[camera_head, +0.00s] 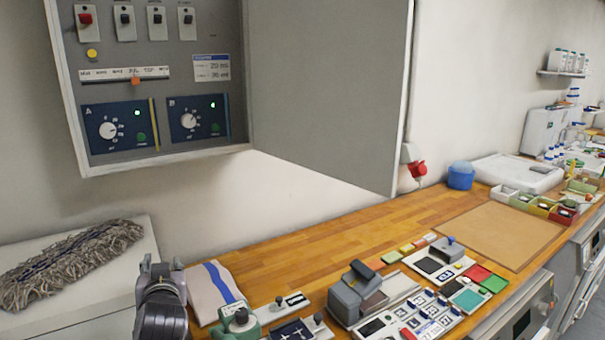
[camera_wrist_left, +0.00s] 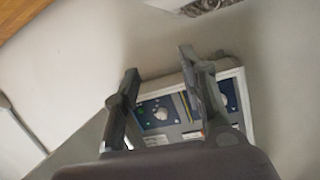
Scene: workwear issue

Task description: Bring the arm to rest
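My left gripper (camera_head: 163,265) is at the bottom left of the head view, fingers upward, in front of the gap between the white surface and the wooden counter. In the left wrist view its two fingers (camera_wrist_left: 158,62) stand apart with nothing between them, so it is open and empty. Beyond the fingers, that view shows the control cabinet (camera_wrist_left: 160,114) tilted. My right arm and gripper are in neither view.
An open control cabinet (camera_head: 185,63) with its grey door (camera_head: 330,90) hangs above. A mop head (camera_head: 70,262) lies on a white surface at left. A striped cloth (camera_head: 213,288), a green device (camera_head: 237,322) and stamping tools crowd the wooden counter (camera_head: 290,252). Its back strip is clear.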

